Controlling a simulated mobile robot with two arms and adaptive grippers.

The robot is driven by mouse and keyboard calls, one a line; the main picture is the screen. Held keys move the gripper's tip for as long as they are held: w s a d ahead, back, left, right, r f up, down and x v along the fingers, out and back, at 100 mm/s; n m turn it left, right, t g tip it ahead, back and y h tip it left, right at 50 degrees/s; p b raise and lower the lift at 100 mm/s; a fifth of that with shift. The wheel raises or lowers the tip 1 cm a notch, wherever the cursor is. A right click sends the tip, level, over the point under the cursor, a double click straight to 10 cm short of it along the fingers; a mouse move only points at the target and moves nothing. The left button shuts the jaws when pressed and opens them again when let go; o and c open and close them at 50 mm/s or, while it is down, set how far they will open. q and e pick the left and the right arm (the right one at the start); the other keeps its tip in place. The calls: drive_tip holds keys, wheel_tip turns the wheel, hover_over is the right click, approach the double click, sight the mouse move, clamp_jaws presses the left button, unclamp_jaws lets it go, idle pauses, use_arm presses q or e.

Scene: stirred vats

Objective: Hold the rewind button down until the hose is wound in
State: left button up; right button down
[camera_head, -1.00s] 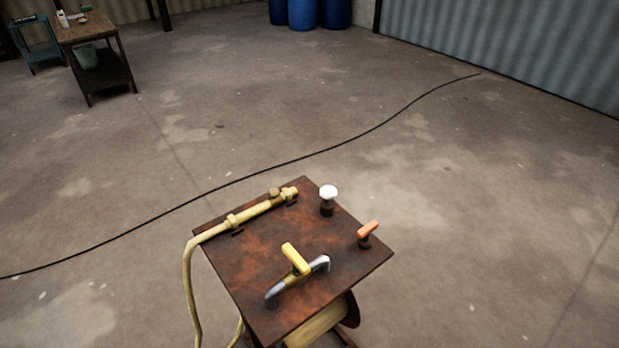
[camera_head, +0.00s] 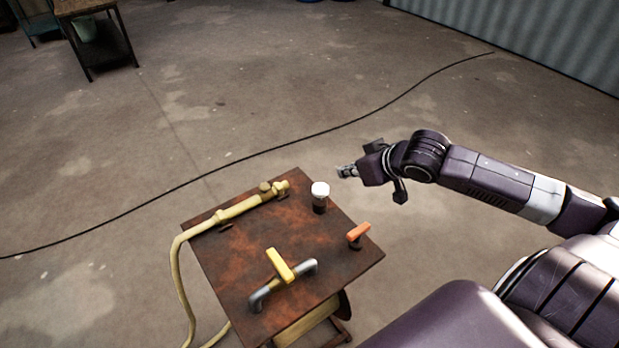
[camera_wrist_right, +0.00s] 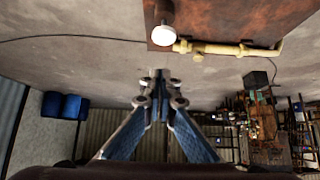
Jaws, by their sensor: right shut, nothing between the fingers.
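The rewind button is most likely the white-capped knob (camera_head: 320,190) on a dark stem, upright on the rusty table top (camera_head: 310,245). It also shows in the right wrist view (camera_wrist_right: 163,36), above the fingertips. My right gripper (camera_head: 343,171) is shut and empty, just right of the white knob and apart from it; its fingers show in the wrist view (camera_wrist_right: 158,78). A yellow hose (camera_head: 176,275) hangs off the table's left side, its nozzle (camera_head: 240,207) lying along the far left edge. My left gripper is not in view.
An orange-handled lever (camera_head: 358,232) and a yellow-and-grey handle (camera_head: 281,270) stand on the same top. A black cable (camera_head: 270,150) crosses the floor behind. A workbench (camera_head: 95,40) stands at the far left. The floor around is mostly clear.

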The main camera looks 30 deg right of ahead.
drive_tip(key=shift+a+r, duration=0.3)
drive_tip(key=shift+a, duration=0.1)
drive_tip(key=shift+f, duration=0.1)
drive_tip(key=p, duration=0.2)
hover_over(318, 185)
drive_tip(key=s, duration=0.3)
wheel_tip(318, 185, down, 7)
drive_tip(key=shift+r, duration=0.1)
wheel_tip(318, 185, down, 3)
drive_tip(key=shift+d+f+p, duration=0.1)
drive_tip(key=shift+f+p, duration=0.1)
drive_tip(key=shift+p, duration=0.2)
drive_tip(key=shift+f, duration=0.35)
